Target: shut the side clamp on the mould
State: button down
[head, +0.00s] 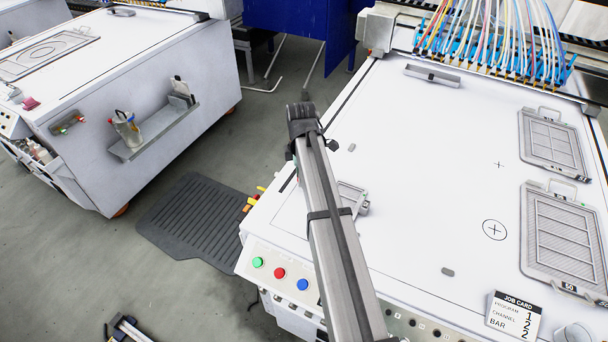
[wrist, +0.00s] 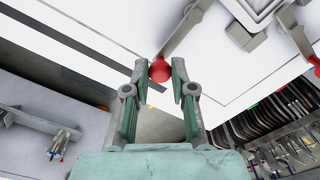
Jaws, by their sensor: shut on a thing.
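In the wrist view my gripper (wrist: 160,72) is shut on a red ball knob (wrist: 159,71), with one finger on each side of it. The knob sits at the end of a grey lever, the side clamp (wrist: 187,32), which slants up to the right towards the mould. The mould (wrist: 258,8) is a pale framed block at the top edge, cut off by the frame. In the head view part of the mould (head: 353,196) shows beside my arm, which hides the rest. My gripper and the held knob cannot be made out there.
A second grey lever (wrist: 296,38) with a red knob (wrist: 315,64) stands right of the mould. Framed plates (head: 552,143) and a job card (head: 514,316) lie on the white table (head: 430,190). Coloured tubes (head: 495,35) rise at the back. Push buttons (head: 280,272) line the front edge.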

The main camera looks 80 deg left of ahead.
jog(key=c, duration=1)
grip_release()
jog(key=shift+s, duration=0.1)
jog(key=shift+o, duration=0.2)
notch_tip(320, 180, up, 12)
